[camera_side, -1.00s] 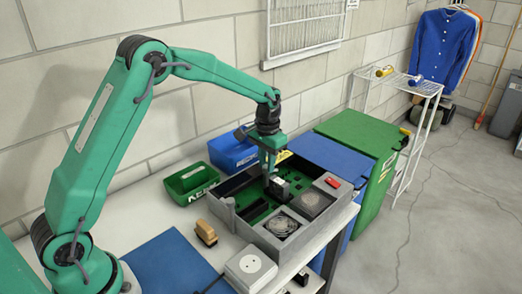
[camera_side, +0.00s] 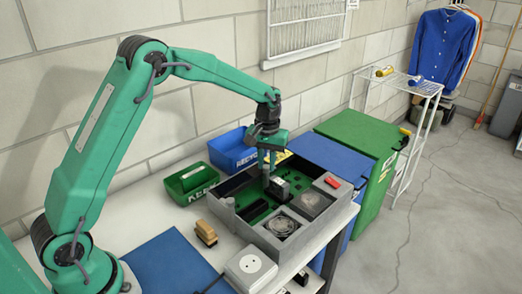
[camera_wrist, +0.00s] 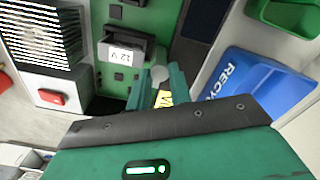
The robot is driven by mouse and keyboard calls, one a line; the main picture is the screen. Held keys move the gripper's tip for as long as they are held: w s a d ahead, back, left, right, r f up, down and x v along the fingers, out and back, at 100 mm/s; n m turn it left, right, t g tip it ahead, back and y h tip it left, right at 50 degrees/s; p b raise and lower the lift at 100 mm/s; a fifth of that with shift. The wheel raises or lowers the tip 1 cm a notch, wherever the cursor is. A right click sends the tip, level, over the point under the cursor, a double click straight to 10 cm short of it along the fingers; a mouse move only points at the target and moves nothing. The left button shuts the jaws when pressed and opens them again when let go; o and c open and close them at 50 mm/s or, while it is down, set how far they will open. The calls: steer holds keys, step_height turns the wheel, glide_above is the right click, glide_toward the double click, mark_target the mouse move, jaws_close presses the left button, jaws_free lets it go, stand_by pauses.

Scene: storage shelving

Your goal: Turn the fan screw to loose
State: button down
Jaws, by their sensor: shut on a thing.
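My gripper (camera_side: 268,168) reaches down into a grey open case (camera_side: 232,222) with a green circuit board (camera_side: 240,196). It stands beside a dark block. In the wrist view, my gripper (camera_wrist: 160,88) has its green fingers close around a small round grey knob, which I take to be the fan screw (camera_wrist: 158,74). The dark block (camera_wrist: 122,54) labelled "12 V" is just left of the fingertips. A round fan (camera_side: 283,225) sits in the case's front part. The screw is hidden in the side view.
A green bin (camera_side: 190,184) and a blue recycling bin (camera_side: 232,154) stand behind the case. A red piece (camera_side: 333,182) lies on its right rim. A wooden-coloured brush (camera_side: 206,233) and a white socket box (camera_side: 250,268) are on the table in front.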

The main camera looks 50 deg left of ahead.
mark_target(267, 166)
steer(key=shift+d, duration=0.1)
steer(key=c, duration=1.3)
jaws_free()
steer(key=shift+r, duration=0.1)
step_height(267, 166, up, 7)
steer(key=shift+r, duration=0.35)
steer(key=shift+r, duration=0.1)
